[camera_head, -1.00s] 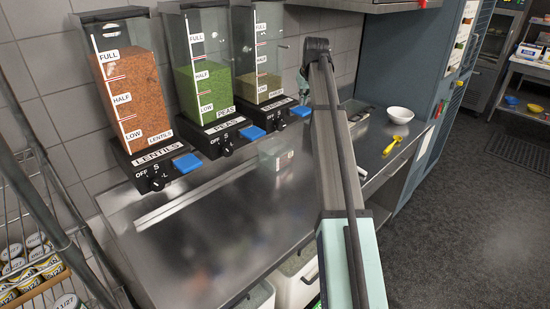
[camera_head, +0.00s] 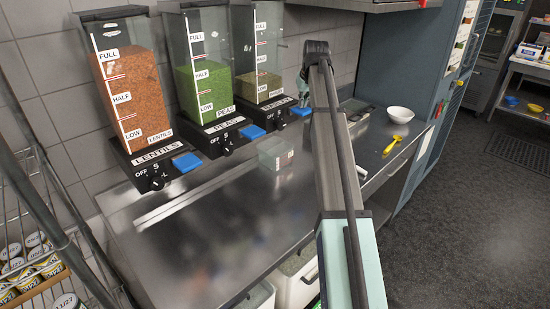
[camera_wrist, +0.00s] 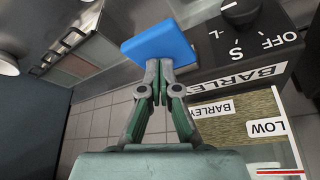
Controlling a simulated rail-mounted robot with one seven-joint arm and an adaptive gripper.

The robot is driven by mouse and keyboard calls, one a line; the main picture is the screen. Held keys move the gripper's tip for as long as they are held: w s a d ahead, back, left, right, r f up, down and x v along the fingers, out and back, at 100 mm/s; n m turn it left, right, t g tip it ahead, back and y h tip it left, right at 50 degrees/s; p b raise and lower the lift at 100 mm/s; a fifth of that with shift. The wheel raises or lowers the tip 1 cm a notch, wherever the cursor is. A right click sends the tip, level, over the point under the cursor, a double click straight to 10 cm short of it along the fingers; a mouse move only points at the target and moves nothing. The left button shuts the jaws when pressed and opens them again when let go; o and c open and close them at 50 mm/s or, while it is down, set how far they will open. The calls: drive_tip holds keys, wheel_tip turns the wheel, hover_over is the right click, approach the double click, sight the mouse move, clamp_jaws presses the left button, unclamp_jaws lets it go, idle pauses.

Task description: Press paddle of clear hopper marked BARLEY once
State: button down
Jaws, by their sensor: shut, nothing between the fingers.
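The clear hopper marked BARLEY (camera_head: 262,55) is the right one of three on the wall and holds pale grain below its half line. Its blue paddle (camera_head: 301,111) sticks out at the right of its black base; in the wrist view the paddle (camera_wrist: 160,42) is right in front of my fingers. The base with its BARLEY label (camera_wrist: 253,77) and knob (camera_wrist: 240,10) lies to the right there. My gripper (camera_wrist: 158,66) is shut and empty, its fingertips overlapping the paddle's near edge in the picture. I cannot tell whether they touch it. In the head view my gripper (camera_head: 304,92) is just above the paddle.
The LENTILS hopper (camera_head: 130,95) and PEAS hopper (camera_head: 205,75) hang to the left with their own blue paddles. A clear container (camera_head: 275,155) stands on the steel counter (camera_head: 200,240). A white bowl (camera_head: 400,114) and a yellow utensil (camera_head: 391,146) lie at right.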

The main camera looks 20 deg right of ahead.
sight(303, 109)
drive_tip(key=shift+f+b, duration=0.4)
drive_tip(key=shift+f, duration=1.3)
drive_tip(key=shift+r, duration=0.15)
drive_tip(key=shift+r+p, duration=1.2)
drive_tip(key=shift+r, duration=0.95)
drive_tip(key=shift+r+p, duration=1.25)
drive_tip(key=shift+r, duration=1.25)
